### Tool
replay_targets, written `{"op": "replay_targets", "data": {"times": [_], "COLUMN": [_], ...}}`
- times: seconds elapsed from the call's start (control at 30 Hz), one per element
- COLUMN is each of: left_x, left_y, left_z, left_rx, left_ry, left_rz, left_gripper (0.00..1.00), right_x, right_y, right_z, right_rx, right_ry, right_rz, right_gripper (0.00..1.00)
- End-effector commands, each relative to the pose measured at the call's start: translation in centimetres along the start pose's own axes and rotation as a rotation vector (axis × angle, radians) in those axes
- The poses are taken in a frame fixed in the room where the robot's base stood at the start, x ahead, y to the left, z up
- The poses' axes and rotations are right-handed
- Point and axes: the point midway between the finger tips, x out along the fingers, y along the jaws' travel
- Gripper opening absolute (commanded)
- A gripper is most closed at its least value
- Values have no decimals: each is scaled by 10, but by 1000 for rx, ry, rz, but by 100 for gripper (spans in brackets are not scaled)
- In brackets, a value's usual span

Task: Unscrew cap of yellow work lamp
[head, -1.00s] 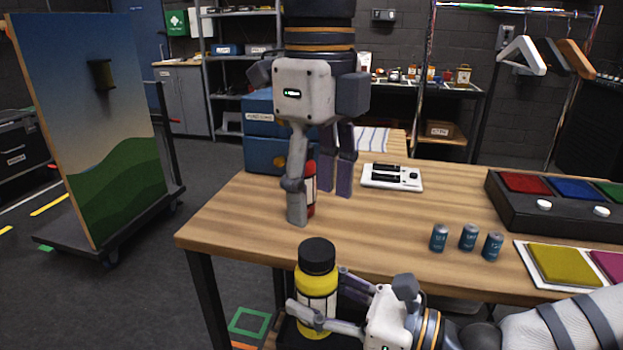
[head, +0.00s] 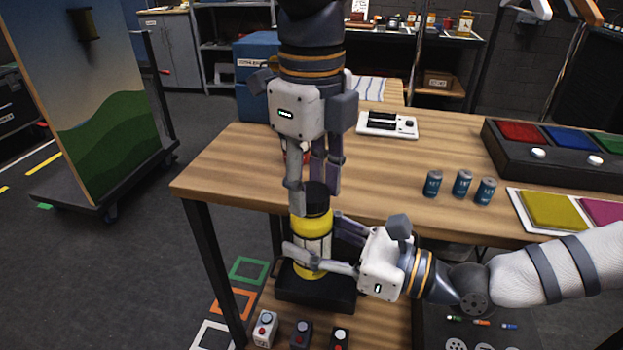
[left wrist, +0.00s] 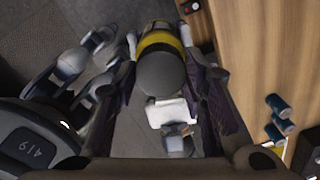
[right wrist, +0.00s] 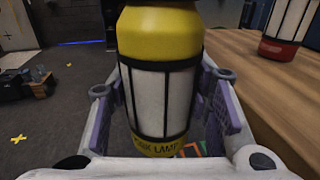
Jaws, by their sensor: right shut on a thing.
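The yellow work lamp (head: 312,236) stands upright beyond the table's front edge, with a black cap (head: 317,196) on top. My right gripper (head: 318,255) comes from the right and is shut around the lamp's body. In the right wrist view the lamp (right wrist: 165,95) fills the space between the fingers, its lettering partly showing. My left gripper (head: 318,203) points down from above, its fingers on either side of the cap. In the left wrist view the round dark cap (left wrist: 161,74) lies between the open fingers, with gaps beside it.
A red lamp stands on the wooden table (head: 385,180), mostly hidden behind my left gripper; its red base shows in the right wrist view (right wrist: 278,50). Several small blue cans (head: 462,184) stand to the right. Small button boxes (head: 301,333) sit on a lower shelf.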

Motion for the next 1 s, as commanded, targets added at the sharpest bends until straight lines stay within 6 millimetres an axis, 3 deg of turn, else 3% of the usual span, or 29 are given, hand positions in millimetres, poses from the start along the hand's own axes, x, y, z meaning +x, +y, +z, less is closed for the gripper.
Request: {"op": "replay_targets", "data": {"times": [0.13, 0.23, 0.5, 0.6, 0.7, 1.0], "left_x": [0, -1, -2, -2, -1, -1], "left_y": [0, 0, 0, 0, 0, -1], "left_z": [0, 0, 0, 0, 0, 0], "left_rx": [-16, -192, -1320, -1644, -1844, -1892], "left_ry": [-1, -5, -8, -5, -2, -1], "left_rz": [0, 1, -5, -5, -2, 0], "left_gripper": [4, 4, 4, 4, 4, 4], "right_x": [0, 0, 0, 0, 0, 0], "right_y": [0, 0, 0, 0, 0, 0], "right_z": [1, 1, 1, 1, 1, 1], "right_rx": [0, 0, 0, 0, 0, 0], "right_ry": [-2, -2, -2, -2, -2, -2], "right_rz": [-1, -1, -1, -1, -1, -1], "right_gripper": [0, 0, 0, 0, 0, 0]}}
